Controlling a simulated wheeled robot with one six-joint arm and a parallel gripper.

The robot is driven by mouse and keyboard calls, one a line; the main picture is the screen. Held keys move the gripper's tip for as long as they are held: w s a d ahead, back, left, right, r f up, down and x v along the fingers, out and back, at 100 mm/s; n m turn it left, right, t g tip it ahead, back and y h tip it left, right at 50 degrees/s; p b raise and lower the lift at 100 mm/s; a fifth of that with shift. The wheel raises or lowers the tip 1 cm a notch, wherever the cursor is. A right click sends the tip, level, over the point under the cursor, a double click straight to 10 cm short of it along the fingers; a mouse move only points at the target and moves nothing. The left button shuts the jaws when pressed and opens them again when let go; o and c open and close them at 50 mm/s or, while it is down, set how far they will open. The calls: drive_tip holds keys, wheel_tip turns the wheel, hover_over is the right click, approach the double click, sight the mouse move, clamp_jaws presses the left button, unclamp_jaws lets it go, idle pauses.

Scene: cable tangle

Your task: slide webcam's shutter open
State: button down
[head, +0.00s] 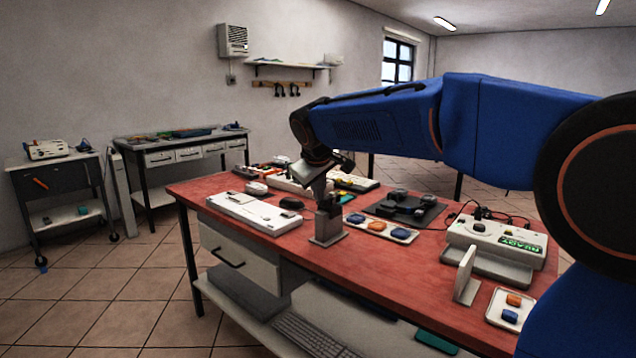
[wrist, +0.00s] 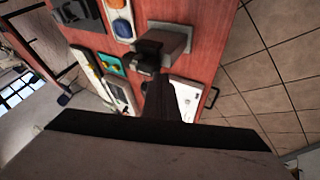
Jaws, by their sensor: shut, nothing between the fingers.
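My gripper (head: 321,194) points down over the red table, shut, with nothing visible between its fingers. Just below it is a small dark block on a grey stand (head: 328,228), which looks like the webcam. In the wrist view my gripper (wrist: 152,76) reaches towards the dark block (wrist: 150,45), and the grey stand (wrist: 178,36) shows behind it.
A white box (head: 245,211) with a dark rounded object (head: 291,203) lies to the left. A tray of orange and blue pieces (head: 399,234), a dark mat (head: 430,214) and a device reading READY (head: 490,236) are to the right.

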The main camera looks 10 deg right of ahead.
sight(332, 194)
drive_tip(key=shift+w+d+r, duration=0.1)
drive_tip(key=shift+w+d, duration=0.45)
drive_tip(key=shift+d, duration=0.25)
drive_tip(key=shift+w+d+r, duration=0.1)
drive_tip(key=shift+w+d, duration=0.4)
drive_tip(key=shift+d, duration=0.25)
drive_tip(key=shift+w+d, duration=0.75)
drive_tip(key=shift+d, duration=0.3)
drive_tip(key=shift+a, duration=0.15)
